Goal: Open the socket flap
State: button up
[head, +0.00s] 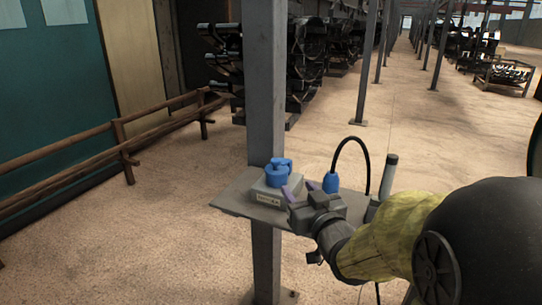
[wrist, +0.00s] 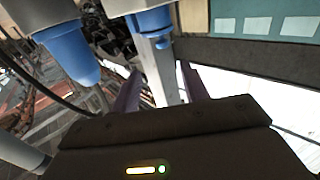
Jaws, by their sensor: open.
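The socket is a grey box (head: 270,193) with a pale label and a blue round top (head: 278,174) carrying the flap. It sits on a small grey shelf (head: 235,200) by a steel post. The flap looks down over the socket, but its exact angle is too small to tell. My gripper (head: 299,189) is just right of the socket, its two purple fingers apart and nothing seen between them. In the wrist view the open fingers (wrist: 160,88) point toward the post, below blue parts (wrist: 152,20) at the top edge. Contact with the flap is not visible.
A blue plug (head: 331,183) with a looping black cable (head: 363,150) stands behind my gripper on the shelf. A grey upright cylinder (head: 389,175) is to its right. The steel post (head: 265,85) rises directly behind the socket. A wooden rail (head: 75,145) runs along the left wall.

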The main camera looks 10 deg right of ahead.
aim_at(278, 165)
jog(key=w+p, duration=0.1)
jog(key=p, duration=0.2)
jog(key=w+p, duration=0.2)
jog(key=p, duration=0.2)
jog(key=w+a+p, duration=0.1)
jog(key=w+p, duration=0.1)
jog(key=p, duration=0.2)
jog(key=shift+a+r, duration=0.1)
jog(key=shift+r, duration=0.15)
jog(key=p, duration=0.3)
jog(key=shift+w, duration=0.3)
jog(key=w, duration=0.3)
jog(key=w+a+p, duration=0.1)
jog(key=w, duration=0.4)
jog(key=shift+w+a+f+p, duration=0.25)
jog(key=shift+w+p, duration=0.1)
jog(key=shift+p, duration=0.05)
grip_shut()
